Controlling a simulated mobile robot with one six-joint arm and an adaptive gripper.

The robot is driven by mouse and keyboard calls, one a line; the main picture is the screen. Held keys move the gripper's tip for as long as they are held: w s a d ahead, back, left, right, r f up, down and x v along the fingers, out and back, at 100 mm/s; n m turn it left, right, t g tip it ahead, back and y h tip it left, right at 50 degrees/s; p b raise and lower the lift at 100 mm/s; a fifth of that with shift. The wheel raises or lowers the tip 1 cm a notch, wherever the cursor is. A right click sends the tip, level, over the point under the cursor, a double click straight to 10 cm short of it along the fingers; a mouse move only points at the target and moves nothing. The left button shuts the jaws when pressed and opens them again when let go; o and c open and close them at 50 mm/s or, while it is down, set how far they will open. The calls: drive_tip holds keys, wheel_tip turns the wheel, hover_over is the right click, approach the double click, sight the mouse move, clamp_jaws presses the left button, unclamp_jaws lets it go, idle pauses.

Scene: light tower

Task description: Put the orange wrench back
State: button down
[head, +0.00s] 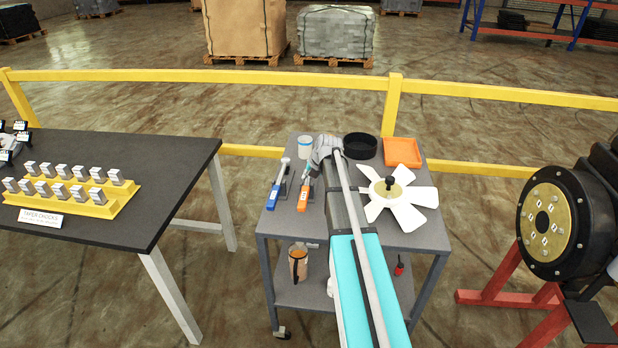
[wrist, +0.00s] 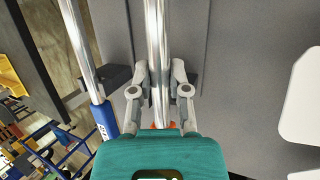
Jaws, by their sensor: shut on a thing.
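The orange wrench shows its orange handle (head: 303,197) on the left part of the grey cart top (head: 410,238) in the head view. In the wrist view its shiny shaft (wrist: 157,45) runs between the fingers of my gripper (wrist: 160,82), and a bit of orange shows below them. My gripper is shut on this shaft. My arm hides part of the wrench in the head view. A blue wrench (head: 273,196) lies just left of it; its blue handle (wrist: 103,118) also shows in the wrist view. A dark holder (wrist: 118,77) is between the two wrenches. Whether the orange wrench touches its holder is unclear.
A white cup (head: 305,146), black bowl (head: 360,146), orange tray (head: 402,152) and white fan (head: 400,200) are on the cart. A jug (head: 298,262) stands on the lower shelf. A dark table (head: 150,160) is at left and a round machine (head: 548,222) at right.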

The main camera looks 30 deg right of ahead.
drive_tip(key=shift+f+b, duration=0.35)
drive_tip(key=shift+f, duration=0.05)
drive_tip(key=c, duration=0.5)
unclamp_jaws()
drive_tip(key=shift+r, duration=0.2)
wheel_tip(320, 180, up, 9)
drive_tip(key=p, duration=0.9)
drive_tip(key=shift+f, duration=0.15)
idle(0.5)
